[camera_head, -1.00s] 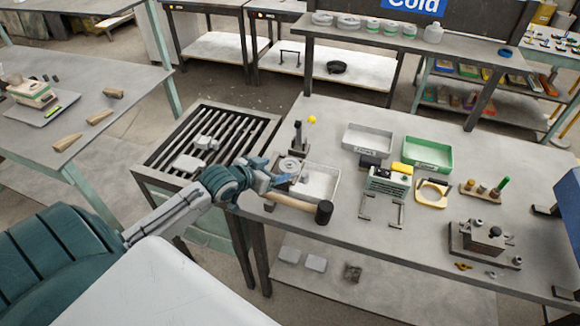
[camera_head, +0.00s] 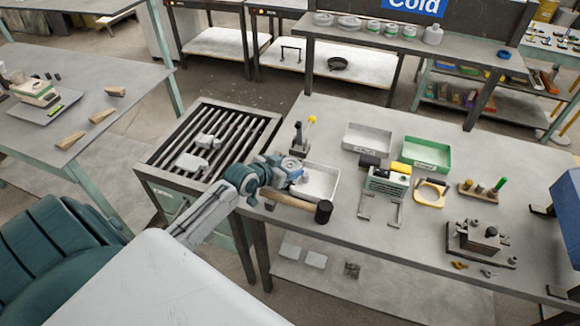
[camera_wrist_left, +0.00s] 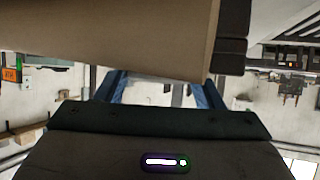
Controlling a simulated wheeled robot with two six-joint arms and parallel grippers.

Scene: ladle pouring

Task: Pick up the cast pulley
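My left gripper (camera_head: 294,172) is over the left edge of the workbench, beside the metal tray (camera_head: 334,184). In the left wrist view its two blue fingers (camera_wrist_left: 160,90) stand well apart, with no object clearly seen held between them. A round grey part that looks like the cast pulley (camera_head: 290,162) shows only in part at the gripper, mostly hidden by it. I cannot tell whether the fingers touch it. My right gripper is not in view.
A mallet with a wooden handle (camera_head: 292,201) lies just in front of the gripper; its handle fills the top of the wrist view (camera_wrist_left: 130,35). A slatted grate (camera_head: 229,133) is to the left. Green tray (camera_head: 449,156) stands farther right.

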